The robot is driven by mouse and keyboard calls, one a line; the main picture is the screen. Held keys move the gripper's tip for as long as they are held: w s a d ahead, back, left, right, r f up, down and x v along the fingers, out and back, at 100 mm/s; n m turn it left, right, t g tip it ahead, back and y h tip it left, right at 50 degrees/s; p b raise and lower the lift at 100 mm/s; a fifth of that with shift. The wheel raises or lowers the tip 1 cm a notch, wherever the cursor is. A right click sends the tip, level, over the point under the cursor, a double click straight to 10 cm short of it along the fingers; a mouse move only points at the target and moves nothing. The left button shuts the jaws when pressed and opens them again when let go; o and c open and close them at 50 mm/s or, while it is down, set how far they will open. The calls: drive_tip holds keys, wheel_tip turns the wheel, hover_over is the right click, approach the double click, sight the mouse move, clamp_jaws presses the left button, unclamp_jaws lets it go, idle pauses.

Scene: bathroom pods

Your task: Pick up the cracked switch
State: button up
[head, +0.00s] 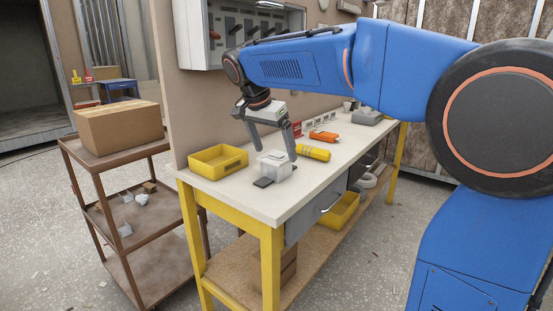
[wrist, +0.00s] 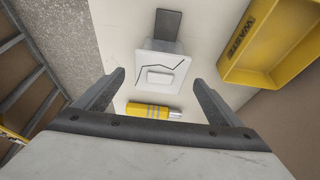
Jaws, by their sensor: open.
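The cracked switch (head: 274,166) is a small white box near the front left of the workbench. In the wrist view the switch (wrist: 160,72) shows a square face with a raised button and a jagged dark crack across it. My gripper (head: 274,154) is open and points down over the switch. In the wrist view the fingers of my gripper (wrist: 158,80) spread left and right of the switch's near edge, with gaps on both sides. The fingers' height against the switch is hard to tell.
A dark flat piece (wrist: 167,24) lies against the switch. A yellow cylindrical tool (head: 314,153) lies close by. A yellow bin (head: 232,165), marked WASTE in the wrist view, stands left on the workbench (head: 315,187). An orange tool (head: 323,135) lies farther back. A brown cart stands left.

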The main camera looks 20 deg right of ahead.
drive_tip(key=shift+d+f, duration=0.15)
drive_tip(key=shift+f, duration=0.2)
drive_tip(key=shift+w, duration=0.1)
drive_tip(key=c, duration=1.2)
drive_tip(key=shift+o, duration=0.2)
drive_tip(key=shift+r, duration=0.15)
